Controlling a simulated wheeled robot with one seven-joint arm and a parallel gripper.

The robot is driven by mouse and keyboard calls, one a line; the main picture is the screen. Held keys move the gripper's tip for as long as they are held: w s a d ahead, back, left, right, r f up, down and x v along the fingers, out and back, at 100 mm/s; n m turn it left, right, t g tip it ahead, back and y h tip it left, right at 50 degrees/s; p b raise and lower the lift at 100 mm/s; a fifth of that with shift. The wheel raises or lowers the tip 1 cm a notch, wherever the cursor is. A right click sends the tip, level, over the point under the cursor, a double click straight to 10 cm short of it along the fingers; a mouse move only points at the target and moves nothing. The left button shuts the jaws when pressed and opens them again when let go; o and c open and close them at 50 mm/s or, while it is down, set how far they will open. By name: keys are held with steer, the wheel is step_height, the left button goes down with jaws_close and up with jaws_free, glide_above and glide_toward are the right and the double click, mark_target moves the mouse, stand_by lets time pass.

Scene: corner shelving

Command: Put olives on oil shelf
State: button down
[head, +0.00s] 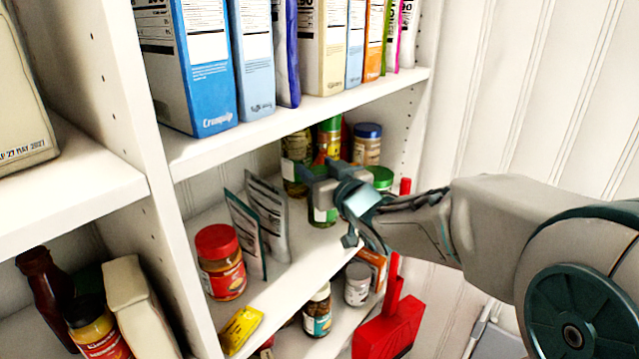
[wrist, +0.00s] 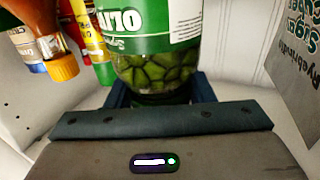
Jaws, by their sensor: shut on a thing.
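The olives jar (wrist: 155,62), with a green and white label and green olives showing through the glass, is between the fingers of my gripper (wrist: 160,95) in the wrist view. The text on it appears upside down. In the head view my gripper (head: 330,188) is shut on the jar (head: 321,215), which is partly hidden by the fingers, over the middle shelf (head: 305,255). I cannot tell whether the jar's base touches the shelf. No shelf is visibly marked as the oil shelf.
Several jars stand behind, including a blue-lidded jar (head: 367,145). Pouches (head: 268,220) and a red-lidded jar (head: 220,262) stand left on the same shelf. Boxes (head: 195,65) fill the shelf above. In the wrist view, a yellow-capped bottle (wrist: 60,66) is left and a grey pouch (wrist: 292,60) right.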

step_height(320, 180, down, 3)
steer(key=shift+w+f, duration=0.1)
steer(key=shift+f, duration=0.15)
steer(key=c, duration=0.7)
jaws_free()
steer(key=shift+o, duration=0.2)
